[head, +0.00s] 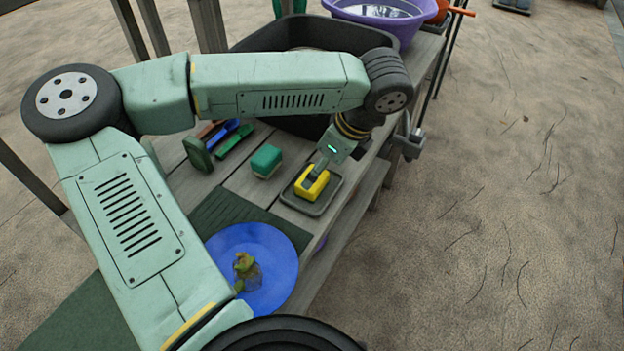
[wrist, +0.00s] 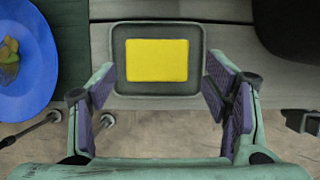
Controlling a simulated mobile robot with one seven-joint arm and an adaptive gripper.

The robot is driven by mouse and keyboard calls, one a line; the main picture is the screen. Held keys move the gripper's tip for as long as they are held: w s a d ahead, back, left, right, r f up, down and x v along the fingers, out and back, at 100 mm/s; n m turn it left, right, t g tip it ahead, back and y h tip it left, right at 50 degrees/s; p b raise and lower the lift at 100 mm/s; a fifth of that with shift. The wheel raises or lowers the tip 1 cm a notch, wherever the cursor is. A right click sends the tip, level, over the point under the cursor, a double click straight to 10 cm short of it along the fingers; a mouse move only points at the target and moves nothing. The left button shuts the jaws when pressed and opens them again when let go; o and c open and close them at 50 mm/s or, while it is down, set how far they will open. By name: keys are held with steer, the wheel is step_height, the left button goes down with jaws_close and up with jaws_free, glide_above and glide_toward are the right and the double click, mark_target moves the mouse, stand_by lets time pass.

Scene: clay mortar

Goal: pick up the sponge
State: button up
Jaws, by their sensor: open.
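A yellow sponge-like block (head: 312,185) lies in a small dark grey tray (head: 290,199) near the table's front edge. In the wrist view the yellow block (wrist: 157,60) lies flat inside the tray (wrist: 130,90), ahead of and centred between my fingers. A green block with a pale underside (head: 266,160), also sponge-like, sits on the table left of the tray. My gripper (wrist: 160,72) is open and empty, its fingers apart on either side. In the head view my gripper (head: 318,172) is just above the yellow block and hides part of it; contact cannot be told.
A blue plate (head: 275,245) holding a small greenish-yellow item stands on a dark green mat. Brushes (head: 235,142) lie behind the green block. A large black basin (head: 260,42) and a purple tub (head: 405,25) are at the back.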

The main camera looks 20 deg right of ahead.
steer(key=shift+p+x, duration=1.05)
steer(key=shift+x, duration=1.6)
steer(key=shift+s+a, duration=0.1)
steer(key=shift+s, duration=0.05)
steer(key=c, duration=0.7)
